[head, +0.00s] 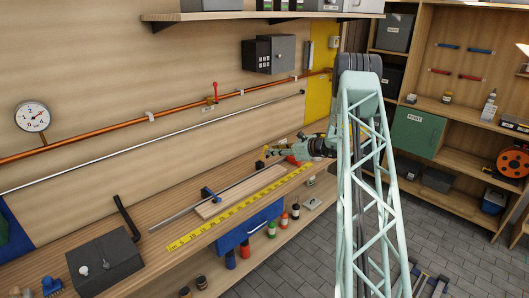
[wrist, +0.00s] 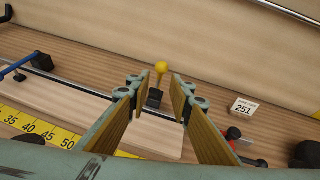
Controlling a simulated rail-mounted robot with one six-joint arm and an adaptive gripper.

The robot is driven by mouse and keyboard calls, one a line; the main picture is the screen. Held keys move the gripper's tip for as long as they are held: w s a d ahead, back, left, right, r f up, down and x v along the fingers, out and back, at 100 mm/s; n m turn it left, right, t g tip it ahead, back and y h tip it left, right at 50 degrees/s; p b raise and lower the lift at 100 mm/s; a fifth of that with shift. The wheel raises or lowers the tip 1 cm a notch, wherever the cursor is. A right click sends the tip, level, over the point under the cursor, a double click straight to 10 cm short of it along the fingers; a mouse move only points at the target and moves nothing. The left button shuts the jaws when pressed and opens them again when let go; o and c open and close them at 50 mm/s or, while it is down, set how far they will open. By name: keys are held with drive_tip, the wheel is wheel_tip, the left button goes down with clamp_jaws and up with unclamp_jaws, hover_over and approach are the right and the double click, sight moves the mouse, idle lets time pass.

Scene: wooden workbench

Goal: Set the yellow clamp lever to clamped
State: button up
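The yellow clamp lever (wrist: 162,67) shows in the wrist view as a short stem with a round yellow knob, standing roughly upright above a dark base (wrist: 154,98). It sits by the metal rail behind a pale board (wrist: 150,136). My gripper (wrist: 156,82) is open and empty; its two fingers appear on either side of the lever, with the knob just beyond the tips. I cannot tell how much depth lies between them. In the head view my gripper (head: 272,152) is low over the bench's far end, and the lever is too small there to make out surely.
A yellow ruler (head: 240,207) lies along the front. The wall rises close behind.

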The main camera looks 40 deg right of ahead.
drive_tip(key=shift+x, duration=3.55)
drive_tip(key=shift+c, duration=0.7)
clamp_jaws()
